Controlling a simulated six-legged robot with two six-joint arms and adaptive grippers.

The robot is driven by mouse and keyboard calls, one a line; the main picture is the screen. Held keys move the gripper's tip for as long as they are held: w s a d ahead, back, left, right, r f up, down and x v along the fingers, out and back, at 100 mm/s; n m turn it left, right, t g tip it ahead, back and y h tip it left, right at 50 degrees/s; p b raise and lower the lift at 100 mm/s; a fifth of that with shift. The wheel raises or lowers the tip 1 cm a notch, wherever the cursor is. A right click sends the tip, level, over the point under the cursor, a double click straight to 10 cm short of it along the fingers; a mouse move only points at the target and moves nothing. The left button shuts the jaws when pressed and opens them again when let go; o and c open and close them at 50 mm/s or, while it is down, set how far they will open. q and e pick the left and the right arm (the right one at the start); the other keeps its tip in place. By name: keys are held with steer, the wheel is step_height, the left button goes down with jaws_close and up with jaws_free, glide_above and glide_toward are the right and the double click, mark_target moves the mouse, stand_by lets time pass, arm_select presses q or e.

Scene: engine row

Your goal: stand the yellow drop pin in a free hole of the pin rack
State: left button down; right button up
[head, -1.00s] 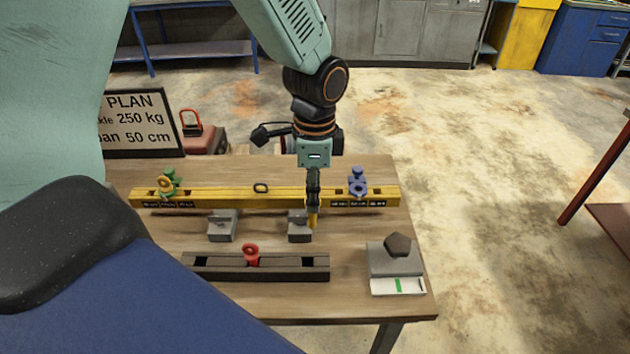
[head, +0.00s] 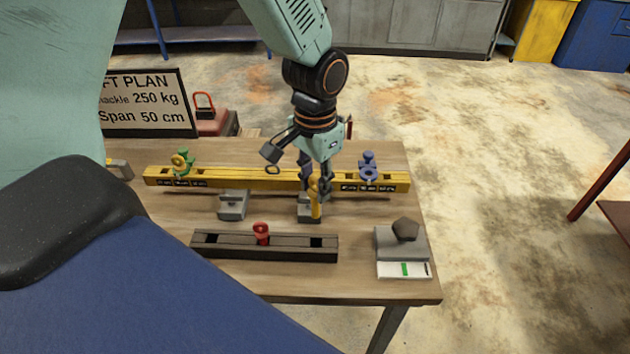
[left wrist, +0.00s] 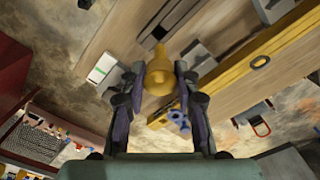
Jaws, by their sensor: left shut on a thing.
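My left gripper (head: 316,188) is shut on the yellow drop pin (head: 315,203), which is roughly upright in the head view, in front of a grey block. In the left wrist view the pin (left wrist: 157,72) sits between the two fingers. I cannot tell whether its lower end touches anything. The dark pin rack (head: 284,247) lies nearer the table's front edge. A red pin (head: 261,233) stands in its middle; dark open holes show near its left and right ends. The rack also shows in the left wrist view (left wrist: 183,14). My right gripper is not in view.
A yellow beam (head: 240,178) with a green shackle (head: 183,162) and a blue shackle (head: 368,166) lies behind. Grey blocks (head: 233,205) stand before it. A grey stand (head: 392,243) with a dark polygonal piece is right of the rack. A sign (head: 148,102) stands back left.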

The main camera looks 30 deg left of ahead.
mark_target(316, 215)
arm_select(q)
steer(key=shift+s+d+r, duration=0.2)
steer(key=shift+d, duration=0.05)
steer(key=shift+p, duration=0.45)
steer(key=f, duration=0.1)
steer(key=b, duration=0.1)
steer(key=f, duration=0.1)
steer(key=shift+w+a+f, duration=0.25)
steer(key=shift+w+f, duration=0.05)
steer(key=shift+f+b, duration=0.35)
steer(key=shift+s+d+f+b, duration=0.15)
steer(key=shift+f+b, duration=0.15)
steer(key=shift+f, duration=0.15)
steer(key=shift+s+d+f+b, duration=0.1)
steer(key=shift+f+b, duration=0.15)
steer(key=shift+f, duration=0.45)
steer(key=shift+w+a+f, duration=0.15)
steer(key=shift+w+f, duration=0.1)
steer(key=shift+f, duration=0.1)
steer(key=shift+s+r, duration=0.15)
steer(key=shift+s, duration=0.05)
